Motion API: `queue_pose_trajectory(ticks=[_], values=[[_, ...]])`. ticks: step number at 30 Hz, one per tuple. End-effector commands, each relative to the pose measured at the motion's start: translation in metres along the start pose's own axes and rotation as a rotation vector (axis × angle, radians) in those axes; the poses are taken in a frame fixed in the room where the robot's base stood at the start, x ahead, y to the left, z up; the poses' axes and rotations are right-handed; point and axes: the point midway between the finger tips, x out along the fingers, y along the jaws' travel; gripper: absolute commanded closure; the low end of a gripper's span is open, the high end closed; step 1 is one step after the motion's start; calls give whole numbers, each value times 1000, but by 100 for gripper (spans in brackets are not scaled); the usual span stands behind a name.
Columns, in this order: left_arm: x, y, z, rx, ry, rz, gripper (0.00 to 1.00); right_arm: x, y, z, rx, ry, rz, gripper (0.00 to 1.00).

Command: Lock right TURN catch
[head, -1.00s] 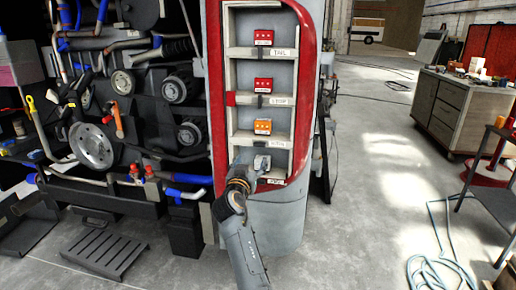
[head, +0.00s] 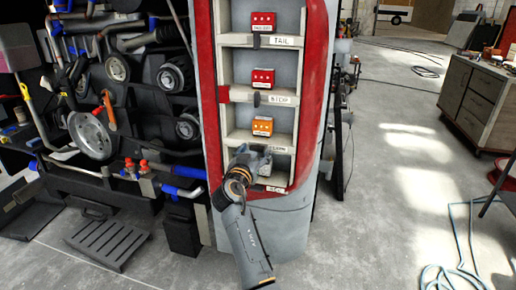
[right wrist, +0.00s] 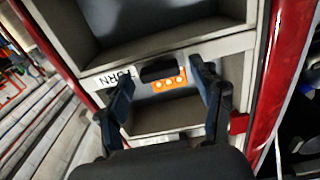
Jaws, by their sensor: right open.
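The orange TURN unit (head: 262,126) sits in the third bay down of the red-edged light column. It also shows upside down in the right wrist view (right wrist: 170,85). Its black catch (right wrist: 158,73) is on the shelf lip beside the TURN label (right wrist: 118,78); in the head view my gripper hides it. My right gripper (right wrist: 160,77) is open, its two fingers on either side of the catch, with no clear contact visible. In the head view the right gripper (head: 254,158) is at the lip just below the orange unit. My left gripper is not in view.
Above are the red STOP unit (head: 263,79) and red TAIL unit (head: 263,22), each with a black catch. A red tab (head: 223,94) stands at the column's left. Engine parts (head: 90,135) fill the left side. A workbench (head: 480,100) stands right, with open floor between.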

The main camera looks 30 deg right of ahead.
Motion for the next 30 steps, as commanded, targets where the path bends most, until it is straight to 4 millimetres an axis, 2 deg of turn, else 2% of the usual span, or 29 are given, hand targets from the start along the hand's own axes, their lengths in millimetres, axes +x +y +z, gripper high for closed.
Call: queue_pose_trajectory(ticks=[6, 14, 23, 30], values=[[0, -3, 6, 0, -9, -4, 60, 0, 0, 0, 0, -1, 0, 34], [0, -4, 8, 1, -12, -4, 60, 0, 0, 0, 0, -1, 0, 87], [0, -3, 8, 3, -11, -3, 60, 0, 0, 0, -22, 0, 0, 88], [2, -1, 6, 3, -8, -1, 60, 0, 0, 0, -138, -1, 0, 88]])
